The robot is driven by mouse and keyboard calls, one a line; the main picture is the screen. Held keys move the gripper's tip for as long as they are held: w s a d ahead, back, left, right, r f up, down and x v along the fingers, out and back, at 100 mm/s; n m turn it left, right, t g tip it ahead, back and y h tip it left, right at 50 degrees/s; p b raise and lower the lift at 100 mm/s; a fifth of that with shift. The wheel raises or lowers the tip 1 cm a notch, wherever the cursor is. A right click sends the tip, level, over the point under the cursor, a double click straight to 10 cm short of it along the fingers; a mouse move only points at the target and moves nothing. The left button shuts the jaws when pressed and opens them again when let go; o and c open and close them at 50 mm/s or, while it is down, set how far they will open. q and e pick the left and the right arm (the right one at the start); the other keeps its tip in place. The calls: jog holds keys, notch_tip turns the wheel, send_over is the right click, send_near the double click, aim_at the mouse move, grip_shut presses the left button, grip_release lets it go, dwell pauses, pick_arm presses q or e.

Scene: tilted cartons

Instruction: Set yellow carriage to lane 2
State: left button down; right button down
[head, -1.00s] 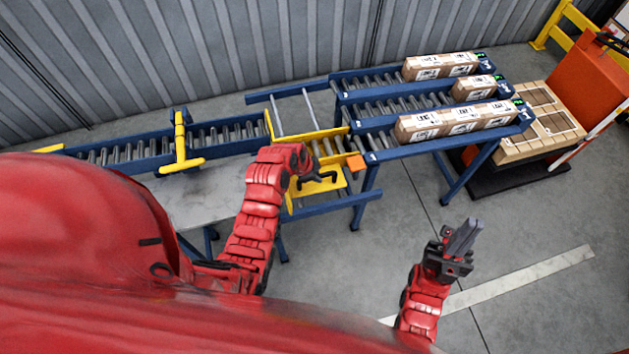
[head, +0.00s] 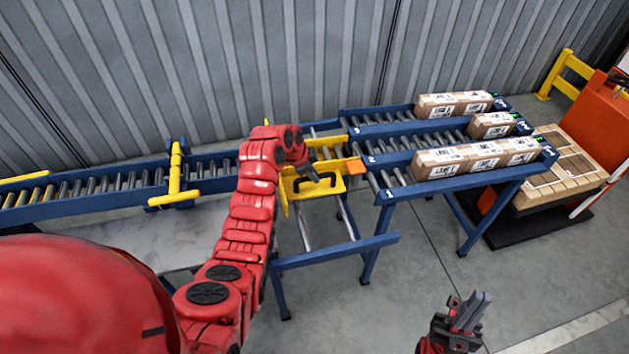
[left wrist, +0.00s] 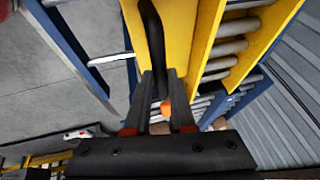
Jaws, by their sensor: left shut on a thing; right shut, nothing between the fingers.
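The yellow carriage (head: 325,182) sits on the blue transfer frame (head: 332,250), between the infeed conveyor and the three lanes. Its rollers roughly face the middle lane (head: 405,135), and its orange pointer (head: 355,166) is beside the near end of that lane's front rail. I cannot tell whether the alignment is exact. My left gripper (head: 308,172) is shut on the carriage's black handle (head: 325,185). The left wrist view shows the handle (left wrist: 152,35) running between the fingers (left wrist: 160,100). My right gripper (head: 472,308) is shut and empty, low and away from the carriage.
Cartons lie on the near lane (head: 475,158), the middle lane and the far lane. The infeed conveyor (head: 110,187) with a yellow gate (head: 175,175) runs left. A loaded pallet (head: 560,170) and orange machine (head: 590,120) stand right. Floor in front of the lanes is clear.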

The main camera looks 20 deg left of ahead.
pick_arm(q)
jog(key=c, duration=0.8)
grip_release()
jog(key=shift+o, duration=0.2)
jog(key=shift+s+a+r, duration=0.1)
jog(key=shift+s+r, duration=0.05)
jog(key=shift+r, duration=0.2)
jog(key=p+v, duration=0.5)
jog(key=v, duration=1.1)
jog(key=shift+s+r, duration=0.15)
jog(key=shift+r, duration=0.1)
